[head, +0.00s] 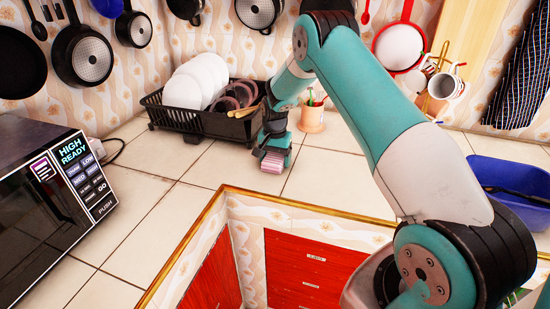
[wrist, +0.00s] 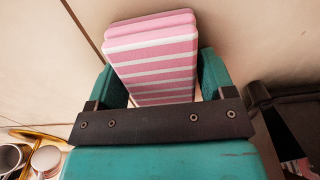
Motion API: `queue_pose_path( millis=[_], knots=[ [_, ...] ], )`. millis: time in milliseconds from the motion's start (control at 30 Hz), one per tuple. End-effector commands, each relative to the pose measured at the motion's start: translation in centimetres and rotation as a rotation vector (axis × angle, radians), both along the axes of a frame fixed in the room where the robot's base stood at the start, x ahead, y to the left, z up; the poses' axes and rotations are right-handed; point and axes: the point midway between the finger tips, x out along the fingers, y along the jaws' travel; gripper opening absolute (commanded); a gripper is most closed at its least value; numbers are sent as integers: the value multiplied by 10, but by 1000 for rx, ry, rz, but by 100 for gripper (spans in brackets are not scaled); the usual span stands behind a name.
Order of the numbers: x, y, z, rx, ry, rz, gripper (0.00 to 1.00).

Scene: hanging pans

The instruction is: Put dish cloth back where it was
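The dish cloth appears as a folded pink block with white stripes (wrist: 152,60) in the wrist view. It lies between the two teal fingers of my gripper (wrist: 158,68), which appear to press against its two sides. In the head view the pink cloth (head: 272,161) shows at the tip of my gripper (head: 272,155), low over the tiled counter in front of the dish rack. I cannot tell whether the cloth touches the counter. A dark checked cloth (head: 522,70) hangs on the wall at the far right.
The black dish rack (head: 190,122) with white plates (head: 197,82) stands behind my gripper. A utensil cup (head: 312,115) is close on the right. A microwave (head: 45,200) stands at left, a blue basin (head: 510,180) at right. Counter tiles left of the gripper are clear.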

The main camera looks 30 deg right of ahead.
Motion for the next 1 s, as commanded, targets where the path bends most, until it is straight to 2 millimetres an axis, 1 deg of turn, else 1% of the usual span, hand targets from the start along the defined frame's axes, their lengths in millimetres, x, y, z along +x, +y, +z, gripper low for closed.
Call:
queue_pose_path(
  millis=[33, 67, 333, 467, 567, 800, 900, 1000],
  knots=[
    [0, 0, 0, 0, 0, 0, 88],
    [0, 0, 0, 0, 0, 0, 95],
    [0, 0, 1, 0, 0, 0, 95],
    [1, 0, 10, 0, -3, 0, 95],
    [1, 0, 26, -1, -5, 0, 95],
    [1, 0, 79, -1, -5, 0, 95],
    [0, 0, 98, -1, -3, 0, 95],
    [0, 0, 111, 0, -1, 0, 95]
  ],
)
